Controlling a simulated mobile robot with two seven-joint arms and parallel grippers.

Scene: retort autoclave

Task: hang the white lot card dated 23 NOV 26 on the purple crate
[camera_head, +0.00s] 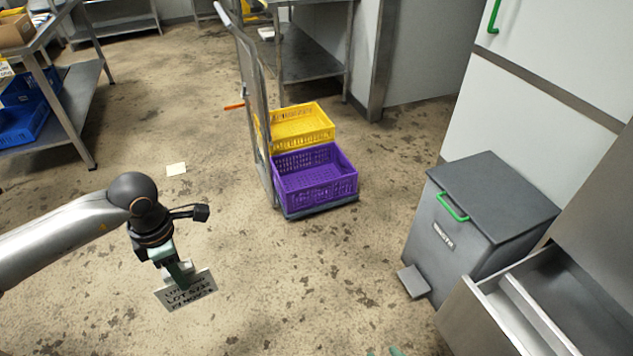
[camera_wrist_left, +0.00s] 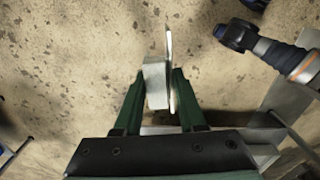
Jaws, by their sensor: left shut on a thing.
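My left gripper (camera_head: 178,272) is shut on a white lot card (camera_head: 188,292), which hangs tilted from the fingers above the floor. Its dark print is small; I cannot read the date surely. In the left wrist view the card (camera_wrist_left: 169,45) shows edge-on, with a pale block (camera_wrist_left: 156,85) between the green fingers (camera_wrist_left: 153,100). The purple crate (camera_head: 318,188) sits empty on a low cart, well to the right of and beyond the gripper. Of my right gripper (camera_head: 384,352) only two green fingertips show at the bottom edge, apart, with floor between them.
A yellow crate (camera_head: 303,127) stands behind the purple one on the cart, whose upright handle (camera_head: 250,85) is at its left. A grey pedal bin (camera_head: 480,220) and an open drawer (camera_head: 530,310) are at right. A pale sheet (camera_head: 176,169) lies on the floor. The floor before the cart is clear.

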